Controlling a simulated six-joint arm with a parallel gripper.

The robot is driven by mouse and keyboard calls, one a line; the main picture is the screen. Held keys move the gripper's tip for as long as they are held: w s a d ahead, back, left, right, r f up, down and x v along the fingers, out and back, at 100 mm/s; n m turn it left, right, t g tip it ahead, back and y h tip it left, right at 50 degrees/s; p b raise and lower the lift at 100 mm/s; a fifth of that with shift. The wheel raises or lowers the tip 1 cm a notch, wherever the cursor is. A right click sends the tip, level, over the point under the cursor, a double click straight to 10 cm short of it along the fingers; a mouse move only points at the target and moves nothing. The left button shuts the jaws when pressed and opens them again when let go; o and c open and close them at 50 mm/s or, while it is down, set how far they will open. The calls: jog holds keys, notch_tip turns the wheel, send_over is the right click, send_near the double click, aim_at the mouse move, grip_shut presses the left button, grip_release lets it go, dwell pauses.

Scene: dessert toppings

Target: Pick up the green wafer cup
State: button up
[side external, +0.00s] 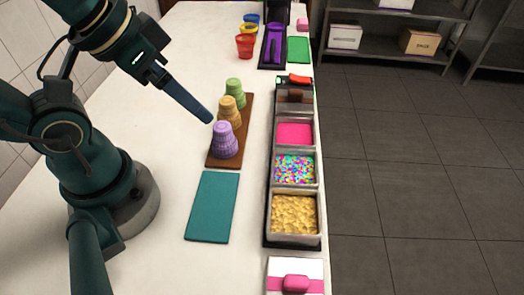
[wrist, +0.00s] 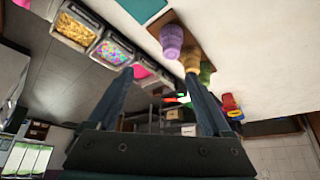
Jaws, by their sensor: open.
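The green wafer cup (side external: 236,90) stands upside down at the far end of a brown wooden board (side external: 217,152), behind a tan cup (side external: 229,112) and a purple cup (side external: 225,141). In the wrist view the green cup (wrist: 207,72) is partly hidden behind the tan cup and my right-hand finger. My gripper (side external: 211,120) is in the air above the table, left of the tan cup in the picture. In the wrist view its two fingers (wrist: 163,100) are spread wide with nothing between them.
A row of topping bins (side external: 295,212) runs along the table's right edge. A teal mat (side external: 213,206) lies in front of the board. Red, yellow and blue cups (side external: 245,46) stand farther back, beside a purple item on a dark tray (side external: 273,45).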

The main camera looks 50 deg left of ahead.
jog(key=w+a+r+n, duration=0.1)
jog(key=w+r+n, duration=0.2)
jog(key=w+r, duration=0.2)
jog(key=n+g, duration=0.4)
jog(key=n, duration=0.1)
send_near(233, 81)
jog(key=w+d+f, duration=0.2)
jog(key=shift+g, duration=0.8)
jog(key=f, duration=0.2)
jog(key=a+f, duration=0.1)
jog(key=f, duration=0.2)
jog(key=a+f, duration=0.1)
jog(key=f, duration=0.1)
jog(key=shift+s+f, duration=0.15)
jog(key=shift+s, duration=0.2)
jog(key=shift+f, duration=0.7)
jog(key=c, duration=1.1)
